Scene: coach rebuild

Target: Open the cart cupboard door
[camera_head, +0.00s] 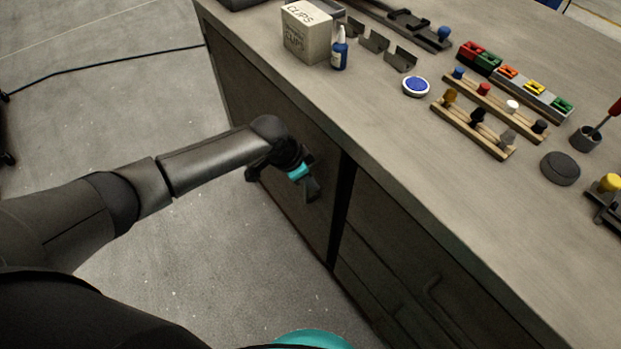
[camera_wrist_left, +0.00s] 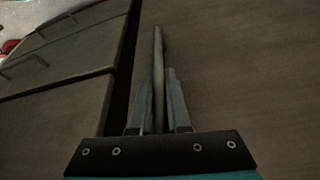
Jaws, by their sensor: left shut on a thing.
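The cart cupboard door (camera_head: 240,88) is the dark upright panel under the left part of the cart top. It fills the right of the left wrist view (camera_wrist_left: 250,85). My left gripper (camera_head: 312,188) is at the door's front, near its edge on the drawer side. In the left wrist view its two fingers (camera_wrist_left: 160,105) are shut on the upright door handle (camera_wrist_left: 158,48), a thin bar that shows between and beyond them. A narrow dark strip lies between door and drawers; I cannot tell whether the door stands ajar. My right gripper is out of view.
Drawers with bar handles (camera_head: 430,285) are right of the door. The cart top (camera_head: 440,190) holds a clips box (camera_head: 306,32), a blue bottle (camera_head: 339,50), wooden peg racks (camera_head: 472,130) and a dark round puck (camera_head: 560,168). Floor (camera_head: 190,260) left of the cart is clear; a cable crosses farther back.

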